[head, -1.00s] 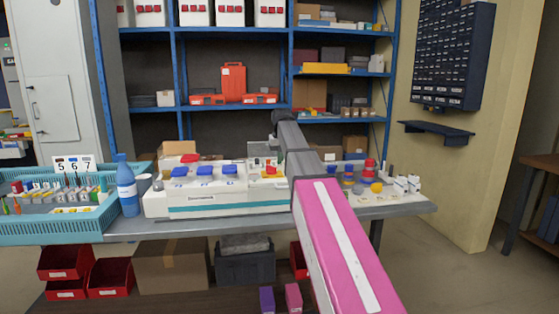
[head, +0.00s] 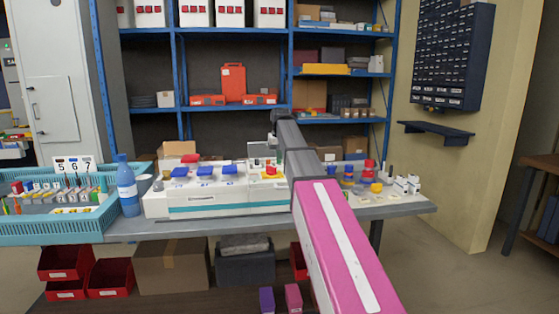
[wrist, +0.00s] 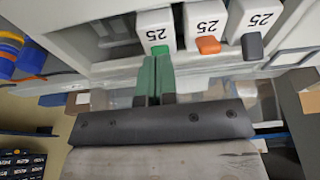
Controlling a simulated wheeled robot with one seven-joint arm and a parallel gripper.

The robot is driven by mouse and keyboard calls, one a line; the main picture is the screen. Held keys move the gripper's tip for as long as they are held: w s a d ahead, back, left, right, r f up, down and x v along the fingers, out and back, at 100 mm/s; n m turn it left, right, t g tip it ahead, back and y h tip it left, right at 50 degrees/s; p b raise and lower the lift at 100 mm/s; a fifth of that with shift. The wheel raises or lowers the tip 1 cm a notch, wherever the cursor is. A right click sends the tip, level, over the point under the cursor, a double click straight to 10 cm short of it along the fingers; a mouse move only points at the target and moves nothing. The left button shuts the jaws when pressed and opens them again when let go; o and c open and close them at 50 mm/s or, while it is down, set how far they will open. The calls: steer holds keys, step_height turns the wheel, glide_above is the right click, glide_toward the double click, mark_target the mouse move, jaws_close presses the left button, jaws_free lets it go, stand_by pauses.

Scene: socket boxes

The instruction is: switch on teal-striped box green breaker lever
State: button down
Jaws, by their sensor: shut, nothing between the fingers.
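The teal-striped box (head: 230,209) is a long white case on the table, with blue covers on its left part. In the wrist view, white breakers marked 25 stand in a row, with a green lever (wrist: 160,49), an orange lever (wrist: 208,45) and a dark grey lever (wrist: 252,46). My gripper (wrist: 157,60) is shut and empty, its green fingers side by side. Its tips are right at the green lever; whether they touch it I cannot tell. In the head view my arm hides part of the box's right end, and the lever cannot be made out.
A blue bottle (head: 127,188) and a teal crate (head: 60,226) of parts stand left of the box. Red and yellow buttons (head: 369,172) and small parts lie right of my arm. A blue shelf rack (head: 180,85) stands behind the table.

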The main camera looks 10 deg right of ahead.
steer(key=shift+v, duration=2.25)
steer(key=shift+s, duration=0.2)
